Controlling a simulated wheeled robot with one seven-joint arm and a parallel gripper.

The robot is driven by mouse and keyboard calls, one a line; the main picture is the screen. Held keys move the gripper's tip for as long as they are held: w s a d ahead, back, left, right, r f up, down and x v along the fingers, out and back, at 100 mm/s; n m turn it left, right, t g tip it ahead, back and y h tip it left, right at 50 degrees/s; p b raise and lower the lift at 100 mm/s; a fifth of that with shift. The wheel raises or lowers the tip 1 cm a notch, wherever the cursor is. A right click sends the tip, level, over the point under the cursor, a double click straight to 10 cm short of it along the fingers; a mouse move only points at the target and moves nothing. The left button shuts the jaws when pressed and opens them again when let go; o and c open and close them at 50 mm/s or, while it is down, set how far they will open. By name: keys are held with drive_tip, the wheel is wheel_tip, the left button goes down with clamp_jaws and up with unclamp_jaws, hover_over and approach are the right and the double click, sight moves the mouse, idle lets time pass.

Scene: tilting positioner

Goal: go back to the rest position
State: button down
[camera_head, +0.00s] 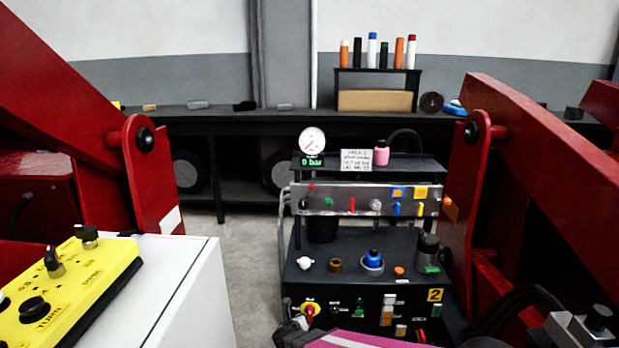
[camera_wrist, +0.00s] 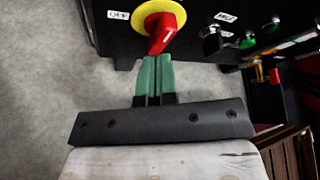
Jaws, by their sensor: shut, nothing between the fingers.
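My gripper (camera_wrist: 154,62) shows in the wrist view with its two green fingers pressed together and nothing between them. Its fingertips are just below the red rotary handle (camera_wrist: 161,38) on a yellow disc, on the dark front panel of the console. I cannot tell whether they touch it. In the head view the same red and yellow switch (camera_head: 309,309) is at the lower left of the console front (camera_head: 343,301). A part of my arm with a magenta stripe shows at the bottom edge there; my fingertips are not clear in that view.
Red steel arms (camera_head: 507,160) stand on both sides of the console. A yellow control box (camera_head: 75,285) lies on a white cabinet (camera_head: 190,285) at left. A gauge (camera_head: 312,140) and pink bottle (camera_head: 381,152) are on the upper shelf. Bare floor (camera_head: 250,260) shows left of the console.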

drive_tip(key=s+d+r+m+g+h, duration=0.1)
drive_tip(key=d+r+m+g+h, duration=0.15)
drive_tip(key=d+r+m, duration=0.45)
drive_tip(key=s+d+r+m+g+h, duration=0.1)
drive_tip(key=d+r+m+g, duration=0.25)
drive_tip(key=d+m, duration=0.8)
drive_tip(key=s+d+r+m+g+y, duration=0.2)
drive_tip(key=s+r+m+g+y, duration=0.1)
drive_tip(key=m, duration=0.7)
drive_tip(key=s+d+r+m+g+y, duration=0.2)
drive_tip(key=r+m, duration=0.4)
drive_tip(key=m, duration=0.4)
drive_tip(key=shift+s+r+m+g+y, duration=0.15)
drive_tip(key=shift+s+m+g+y, duration=0.2)
drive_tip(key=shift+s+g+y, duration=0.7)
